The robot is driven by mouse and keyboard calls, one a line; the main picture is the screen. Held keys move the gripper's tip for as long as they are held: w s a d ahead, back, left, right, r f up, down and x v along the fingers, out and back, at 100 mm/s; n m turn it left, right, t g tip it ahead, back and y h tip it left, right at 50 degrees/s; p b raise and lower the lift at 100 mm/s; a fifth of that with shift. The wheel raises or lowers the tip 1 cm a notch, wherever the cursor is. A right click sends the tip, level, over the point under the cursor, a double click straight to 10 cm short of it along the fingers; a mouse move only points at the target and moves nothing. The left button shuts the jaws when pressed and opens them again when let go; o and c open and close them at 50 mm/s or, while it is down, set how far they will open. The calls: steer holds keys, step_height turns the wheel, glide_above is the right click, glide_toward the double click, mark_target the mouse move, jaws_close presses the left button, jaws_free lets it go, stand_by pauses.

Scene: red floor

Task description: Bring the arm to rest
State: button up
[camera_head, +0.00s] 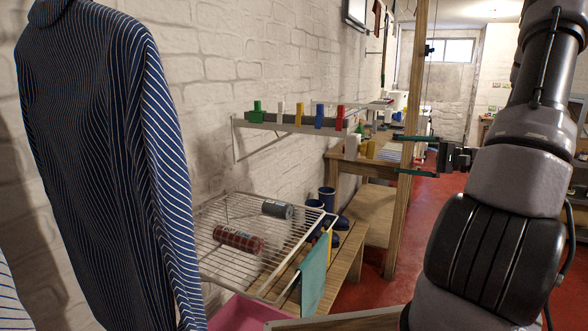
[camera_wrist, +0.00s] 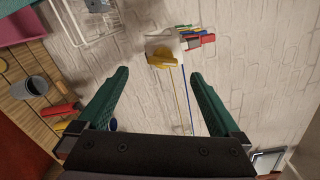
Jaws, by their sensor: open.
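My gripper (camera_head: 397,154) is at the right of the head view, at the end of my raised grey and black arm. Its two green fingers point left and are spread apart, with no object held between them. In the wrist view, my gripper (camera_wrist: 160,73) shows the same two green fingers wide apart with a gap between them. The white brick wall (camera_wrist: 245,50) shows beyond the fingers. A yellow piece (camera_wrist: 162,58) shows past the gap; its distance from the fingertips is hard to tell.
A wall rail (camera_head: 290,127) carries several coloured clips. Below it a wire rack (camera_head: 215,262) holds a red can (camera_head: 238,241) and a grey can (camera_head: 277,210). A striped shirt (camera_head: 100,130) hangs at left. A wooden post (camera_head: 408,100) stands close by my gripper. Red floor (camera_head: 385,265) shows beyond.

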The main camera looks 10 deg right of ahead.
steer(key=s+a+r+n+g+h, duration=0.3)
steer(key=s+a+g, duration=0.15)
steer(key=a, duration=0.25)
steer(key=s+a+r+n+g+h, duration=0.25)
steer(key=s+a+g+h, duration=0.2)
steer(key=a, duration=0.35)
steer(key=s+a+r+t+h, duration=0.1)
steer(key=s+r+t+h, duration=0.4)
steer(key=s+r, duration=0.4)
steer(key=shift+s+a+n+t, duration=0.4)
steer(key=shift+s+t, duration=0.2)
steer(key=shift+t, duration=0.3)
steer(key=shift+h, duration=0.25)
